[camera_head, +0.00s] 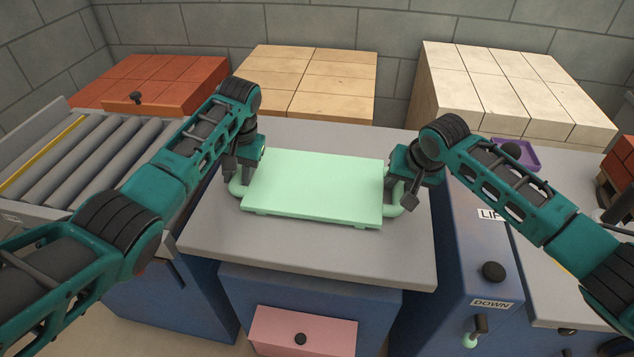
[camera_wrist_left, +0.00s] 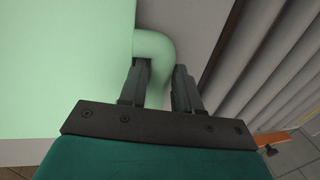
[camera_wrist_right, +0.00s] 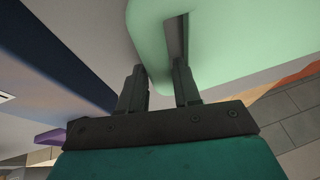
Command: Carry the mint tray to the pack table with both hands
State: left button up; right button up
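The mint tray (camera_head: 315,188) is level over the middle of the grey-topped table (camera_head: 300,252), and looks empty. I cannot tell for sure whether it rests on the top or is just above it. My left gripper (camera_head: 238,180) is at the tray's left handle; in the left wrist view the fingers (camera_wrist_left: 160,88) stand close on both sides of the handle (camera_wrist_left: 156,48). My right gripper (camera_head: 398,190) is at the right handle; in the right wrist view its fingers (camera_wrist_right: 160,88) close around the handle (camera_wrist_right: 147,35). Nothing marks which table is the pack table.
A roller conveyor (camera_head: 75,160) is at the left. Red bricks (camera_head: 150,80), tan bricks (camera_head: 310,75) and cream bricks (camera_head: 510,85) are stacked behind. A blue console (camera_head: 480,255) with a DOWN label, and a purple tray (camera_head: 525,153), are at the right. A pink drawer front (camera_head: 305,328) is below the table.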

pick_arm(q)
jog(key=shift+c, duration=0.4)
pick_arm(e)
jog(key=shift+c, duration=0.4)
pick_arm(q)
grip_shut()
pick_arm(e)
grip_shut()
